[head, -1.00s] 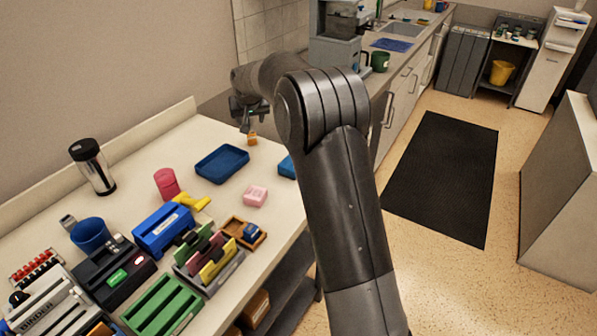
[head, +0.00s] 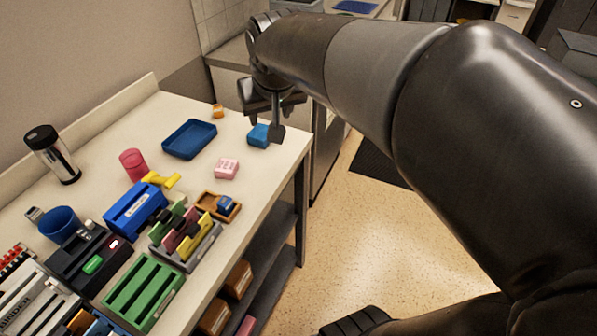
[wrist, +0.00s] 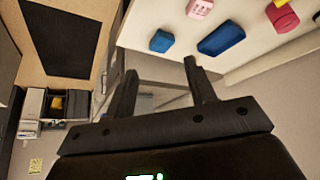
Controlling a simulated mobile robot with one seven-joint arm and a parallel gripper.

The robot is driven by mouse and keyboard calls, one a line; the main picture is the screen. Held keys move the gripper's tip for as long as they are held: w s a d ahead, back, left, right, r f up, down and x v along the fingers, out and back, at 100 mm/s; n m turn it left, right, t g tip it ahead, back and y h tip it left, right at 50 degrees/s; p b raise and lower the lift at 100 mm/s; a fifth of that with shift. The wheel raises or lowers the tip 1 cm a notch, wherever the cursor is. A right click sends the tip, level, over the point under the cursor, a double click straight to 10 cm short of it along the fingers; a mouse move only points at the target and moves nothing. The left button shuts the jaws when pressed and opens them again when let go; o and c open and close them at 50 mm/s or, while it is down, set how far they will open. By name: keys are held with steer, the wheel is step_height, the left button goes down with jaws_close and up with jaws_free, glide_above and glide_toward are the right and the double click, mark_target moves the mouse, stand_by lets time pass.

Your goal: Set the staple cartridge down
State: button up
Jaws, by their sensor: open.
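My gripper (head: 272,118) is open, above the far right corner of the table. In the wrist view its two fingers (wrist: 160,75) stand apart with nothing between them. I cannot tell for certain which piece is the staple cartridge. A small orange piece (head: 218,111) lies on the table behind the blue tray (head: 176,150), apart from my gripper. A blue block (head: 257,136) sits near the table's right edge, partly behind a finger in the head view. The wrist view shows this block (wrist: 161,41) clear of the fingers.
A pink block (head: 227,168) sits in front of the tray. Open floor (head: 370,240) lies to the right.

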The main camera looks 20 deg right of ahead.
steer(key=s+f, duration=0.2)
steer(key=s, duration=0.6)
steer(key=s+d+f, duration=0.1)
steer(key=s+f, duration=0.2)
steer(key=s, duration=0.5)
steer(key=shift+s+d+f, duration=0.15)
steer(key=shift+s+f, duration=0.05)
